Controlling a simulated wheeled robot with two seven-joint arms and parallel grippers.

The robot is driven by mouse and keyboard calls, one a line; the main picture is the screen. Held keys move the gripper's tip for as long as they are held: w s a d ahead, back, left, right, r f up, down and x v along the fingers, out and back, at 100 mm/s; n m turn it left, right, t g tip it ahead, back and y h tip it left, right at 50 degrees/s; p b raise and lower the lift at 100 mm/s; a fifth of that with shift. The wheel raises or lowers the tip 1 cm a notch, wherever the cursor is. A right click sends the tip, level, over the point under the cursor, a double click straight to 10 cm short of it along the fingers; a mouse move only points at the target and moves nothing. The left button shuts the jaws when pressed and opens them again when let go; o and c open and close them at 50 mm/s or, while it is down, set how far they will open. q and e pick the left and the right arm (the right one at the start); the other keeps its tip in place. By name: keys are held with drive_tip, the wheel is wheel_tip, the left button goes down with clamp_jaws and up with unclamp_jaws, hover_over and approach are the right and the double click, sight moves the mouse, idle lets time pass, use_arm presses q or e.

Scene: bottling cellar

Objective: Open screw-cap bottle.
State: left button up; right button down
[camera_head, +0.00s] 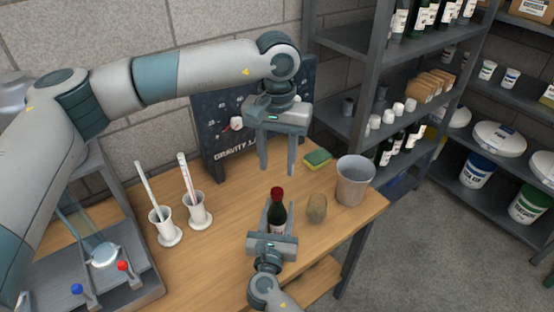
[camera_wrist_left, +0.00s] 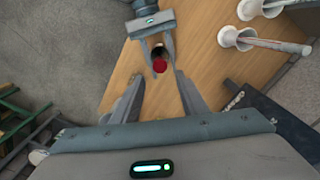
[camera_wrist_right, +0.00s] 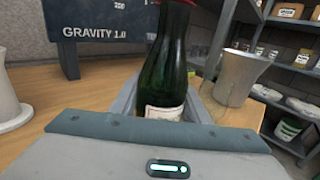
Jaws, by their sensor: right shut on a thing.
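A dark green bottle (camera_head: 277,216) with a red cap (camera_head: 277,193) and a pale label stands upright on the wooden table. My right gripper (camera_head: 278,222) is shut on the bottle's body from the near side. In the right wrist view the bottle (camera_wrist_right: 165,75) fills the space between the fingers, its cap cut off by the top edge. My left gripper (camera_head: 277,172) hangs above and behind the bottle, fingers down, open and empty. In the left wrist view the red cap (camera_wrist_left: 159,65) shows beyond the fingertips, apart from them.
A grey bucket (camera_head: 355,181), a small glass (camera_head: 317,208) and a green-yellow sponge (camera_head: 318,158) stand right of the bottle. Two white holders (camera_head: 198,211) with tubes are at left. A dark "GRAVITY 1.0" board (camera_head: 212,137) stands behind. Stocked shelves (camera_head: 345,38) are at right.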

sight(277, 190)
use_arm(q)
drive_tip(key=m, duration=0.3)
drive_tip(key=shift+f, duration=0.1)
idle(0.4)
drive_tip(key=shift+f, duration=3.9)
clamp_jaws()
